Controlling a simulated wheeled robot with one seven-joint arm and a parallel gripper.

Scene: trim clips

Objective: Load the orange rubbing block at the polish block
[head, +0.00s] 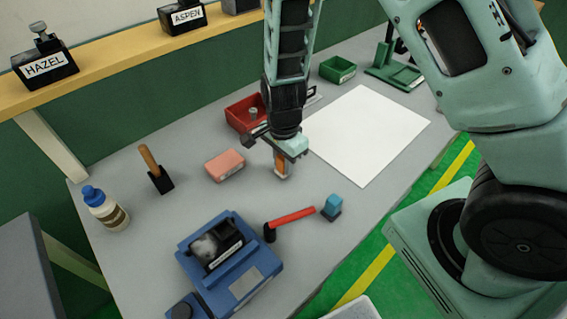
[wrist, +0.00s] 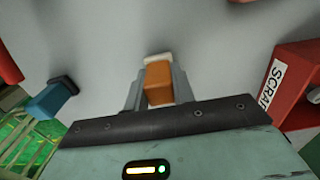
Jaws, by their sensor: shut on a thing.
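The orange rubbing block (wrist: 158,83) is between the two fingers of my gripper (wrist: 155,92) in the wrist view, with a pale pad at its far end. In the head view my gripper (head: 281,165) points down over the middle of the bench, shut on the orange block (head: 281,160). The block's pale end is at or just above the bench top; I cannot tell if it touches. A blue machine (head: 228,262) with a dark opening and a whitish round pad inside stands at the front left; it may be the polish block, but no label on it is readable.
A pink block (head: 225,165) lies left of my gripper. A red-handled tool (head: 290,218) and a blue block (head: 331,207) lie in front. A red bin (head: 240,116) is close behind; a white sheet (head: 372,135) lies right. A bottle (head: 105,209) and wooden-handled brush (head: 155,170) stand left.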

